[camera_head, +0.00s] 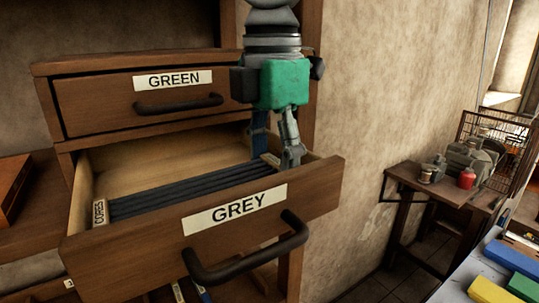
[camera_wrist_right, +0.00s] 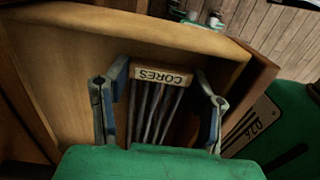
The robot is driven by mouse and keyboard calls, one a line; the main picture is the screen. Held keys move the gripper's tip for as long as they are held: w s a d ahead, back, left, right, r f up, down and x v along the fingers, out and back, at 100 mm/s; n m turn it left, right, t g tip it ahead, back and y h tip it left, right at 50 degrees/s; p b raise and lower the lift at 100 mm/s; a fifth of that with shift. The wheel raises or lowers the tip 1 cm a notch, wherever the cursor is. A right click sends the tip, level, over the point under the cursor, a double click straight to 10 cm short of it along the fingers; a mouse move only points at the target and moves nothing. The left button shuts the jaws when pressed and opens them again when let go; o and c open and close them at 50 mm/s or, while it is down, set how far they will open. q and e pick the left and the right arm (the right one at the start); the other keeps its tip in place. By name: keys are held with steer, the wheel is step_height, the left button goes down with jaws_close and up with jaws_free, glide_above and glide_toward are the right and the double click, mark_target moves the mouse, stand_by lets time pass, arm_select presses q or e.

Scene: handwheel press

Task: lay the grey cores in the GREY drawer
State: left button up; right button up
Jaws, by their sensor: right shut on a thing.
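The GREY drawer (camera_head: 238,207) is pulled open below the GREEN drawer. A bundle of long grey cores (camera_head: 185,188) lies inside it along the front, with wooden end blocks; the left one is labelled CORES. My right gripper (camera_head: 273,155) reaches down from above into the drawer near the bundle's right end. In the right wrist view the fingers straddle the cores (camera_wrist_right: 155,110), shut on the bundle, with the CORES end block (camera_wrist_right: 160,77) beyond them. Whether the bundle touches the drawer floor is hidden. My left gripper is not in view.
The GREEN drawer (camera_head: 150,97) is shut just above. The grey drawer's black handle (camera_head: 245,255) juts out in front. The drawer's rear floor looks bare. A small wooden table (camera_head: 435,183) with a red can stands at the right, and coloured blocks (camera_head: 515,258) lie at bottom right.

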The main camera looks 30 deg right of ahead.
steer(key=shift+w+d+f, duration=0.1)
steer(key=shift+d+f, duration=0.05)
steer(key=shift+d, duration=0.4)
steer(key=shift+w+d+f, duration=0.1)
steer(key=shift+d+f, duration=0.05)
steer(key=shift+d, duration=0.35)
steer(key=shift+w+a+f, duration=0.15)
steer(key=shift+a, duration=0.65)
steer(key=shift+d+f, duration=0.1)
steer(key=shift+d, duration=0.6)
steer(key=shift+a+f, duration=0.15)
steer(key=shift+a, duration=0.85)
